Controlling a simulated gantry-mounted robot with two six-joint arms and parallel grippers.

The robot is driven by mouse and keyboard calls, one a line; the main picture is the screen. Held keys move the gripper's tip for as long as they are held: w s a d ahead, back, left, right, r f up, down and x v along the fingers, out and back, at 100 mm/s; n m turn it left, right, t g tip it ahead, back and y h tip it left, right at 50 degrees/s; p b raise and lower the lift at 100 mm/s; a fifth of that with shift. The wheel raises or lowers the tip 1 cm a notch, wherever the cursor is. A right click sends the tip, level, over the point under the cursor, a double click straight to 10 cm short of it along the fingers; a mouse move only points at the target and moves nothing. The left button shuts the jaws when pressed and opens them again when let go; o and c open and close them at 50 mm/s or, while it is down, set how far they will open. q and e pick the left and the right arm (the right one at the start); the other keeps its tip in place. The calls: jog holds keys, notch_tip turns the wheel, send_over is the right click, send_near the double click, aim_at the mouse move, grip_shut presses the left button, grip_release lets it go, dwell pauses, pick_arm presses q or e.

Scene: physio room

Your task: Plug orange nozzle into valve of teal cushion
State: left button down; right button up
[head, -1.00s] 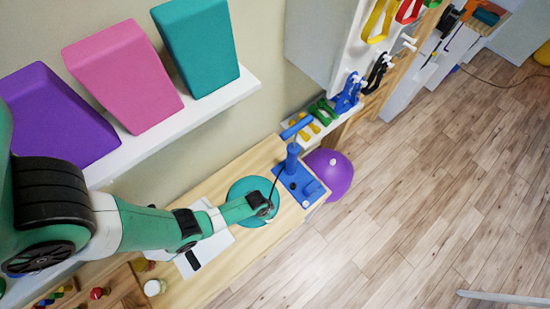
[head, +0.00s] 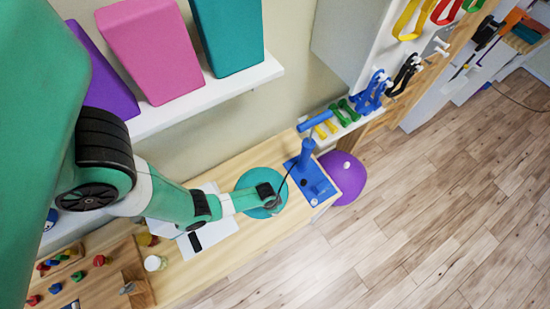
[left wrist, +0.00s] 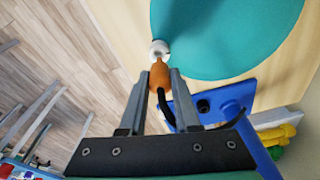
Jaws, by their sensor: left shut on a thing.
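The teal cushion (head: 260,177) lies flat on the wooden bench in the head view and fills the top of the left wrist view (left wrist: 225,40). Its white valve (left wrist: 160,48) sticks out from its edge. My left gripper (left wrist: 162,78) is shut on the orange nozzle (left wrist: 160,76), whose black hose runs back beside the fingers. The nozzle tip points at the valve and appears to meet it; I cannot tell how deep it sits. In the head view my left gripper (head: 270,203) is over the cushion's edge and hides the valve. My right gripper is not in view.
The blue pump (head: 307,155) stands on its blue base (head: 316,181) right of the cushion, joined to the hose. A purple ball (head: 347,178) is beyond the bench end. A white sheet (head: 215,236) and a pegboard (head: 100,275) lie on the left. Wedge blocks stand on a shelf above.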

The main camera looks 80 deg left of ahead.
pick_arm(q)
jog(key=shift+f+b, duration=1.35)
jog(key=shift+f, duration=0.15)
dwell(0.6)
jog(key=c, duration=0.5)
grip_release()
jog(key=shift+c, duration=0.2)
jog(key=shift+d+r, duration=0.1)
